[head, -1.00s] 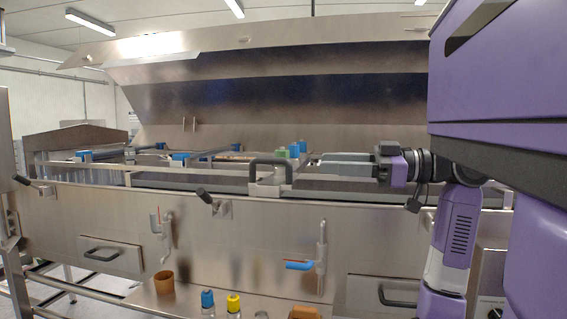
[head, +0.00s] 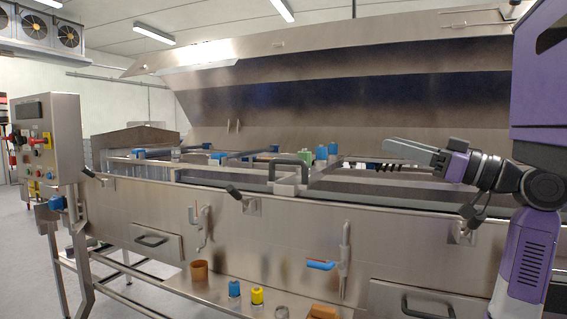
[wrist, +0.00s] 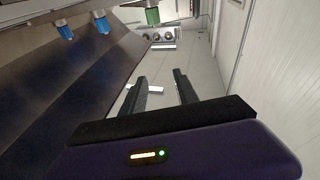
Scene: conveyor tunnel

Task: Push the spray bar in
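My gripper (head: 388,147) is at the right in the head view, above the front edge of the open tunnel, pointing left and slightly up. In the wrist view its two dark fingers (wrist: 160,80) are apart with nothing between them. A thin dark bar with several black fittings (head: 388,167) lies behind and below the gripper, partly hidden; I cannot tell whether it is the spray bar. A black U-shaped handle (head: 291,161) stands on the tunnel's front edge, left of the gripper and apart from it. Blue caps (head: 327,152) and a green cap (head: 305,157) stand behind it.
The raised hood (head: 350,90) slopes behind the tunnel. Valve levers and a drawer (head: 155,241) are on the front panel (head: 270,235). A lower shelf holds an orange cup (head: 199,270), a blue bottle (head: 234,289) and a yellow bottle (head: 257,296). A control box (head: 50,138) stands left.

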